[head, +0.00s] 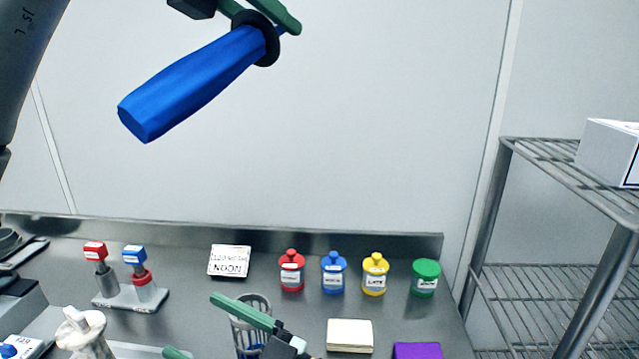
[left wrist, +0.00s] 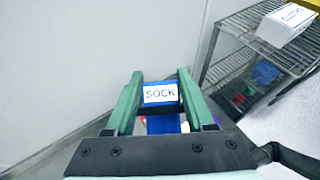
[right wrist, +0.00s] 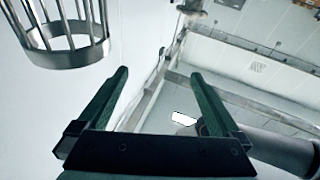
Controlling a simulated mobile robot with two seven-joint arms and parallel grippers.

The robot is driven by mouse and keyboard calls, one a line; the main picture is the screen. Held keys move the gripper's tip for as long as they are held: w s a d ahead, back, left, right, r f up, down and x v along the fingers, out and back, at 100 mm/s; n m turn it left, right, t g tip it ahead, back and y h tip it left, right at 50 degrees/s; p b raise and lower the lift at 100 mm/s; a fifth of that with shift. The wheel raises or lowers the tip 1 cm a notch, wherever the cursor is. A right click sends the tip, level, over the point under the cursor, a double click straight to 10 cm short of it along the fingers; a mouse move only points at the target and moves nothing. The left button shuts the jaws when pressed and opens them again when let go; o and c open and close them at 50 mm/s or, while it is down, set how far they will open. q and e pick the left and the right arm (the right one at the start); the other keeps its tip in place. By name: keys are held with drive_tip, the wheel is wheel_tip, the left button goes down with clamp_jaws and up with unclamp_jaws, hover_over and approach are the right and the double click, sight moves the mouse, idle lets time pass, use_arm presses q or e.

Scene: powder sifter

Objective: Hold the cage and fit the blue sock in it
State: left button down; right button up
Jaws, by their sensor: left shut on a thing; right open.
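The blue sock (head: 190,88) is a long faceted tube with a black ring (head: 266,38) at its upper end. My left gripper (head: 258,14) is shut on it at that ringed end and holds it tilted, high above the bench. In the left wrist view the sock's label (left wrist: 160,93) shows between the fingers. The cage (head: 238,342), a grey barred cylinder, is at the bench's front middle, partly hidden by my right gripper (head: 192,326). That gripper is open and empty. In the right wrist view the cage (right wrist: 75,52) is at upper left, apart from the fingers.
Red, blue and yellow bottles (head: 333,273) and a green jar (head: 425,278) line the back of the bench. A stamp stand (head: 130,298) and a white figure (head: 82,330) are at left. A cream block (head: 349,336) is right of the cage. A wire shelf (head: 560,165) stands at right.

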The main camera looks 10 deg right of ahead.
drive_tip(key=w+d+r+n+t+h, duration=0.25)
drive_tip(key=w+d+t+h, duration=0.3)
drive_tip(key=d, duration=0.55)
drive_tip(key=n+g+y, duration=0.3)
drive_tip(key=n+g, duration=0.2)
drive_tip(key=n, duration=2.6)
approach(254, 340)
wheel_tip(254, 340, down, 3)
drive_tip(key=w+d, duration=0.1)
drive_tip(key=w, duration=0.1)
drive_tip(key=shift+g+h, duration=0.25)
drive_tip(key=shift+h, duration=0.1)
drive_tip(key=x, duration=1.1)
drive_tip(key=shift+w+a, duration=0.2)
drive_tip(key=shift+c, duration=0.2)
drive_tip(key=c, duration=1.4)
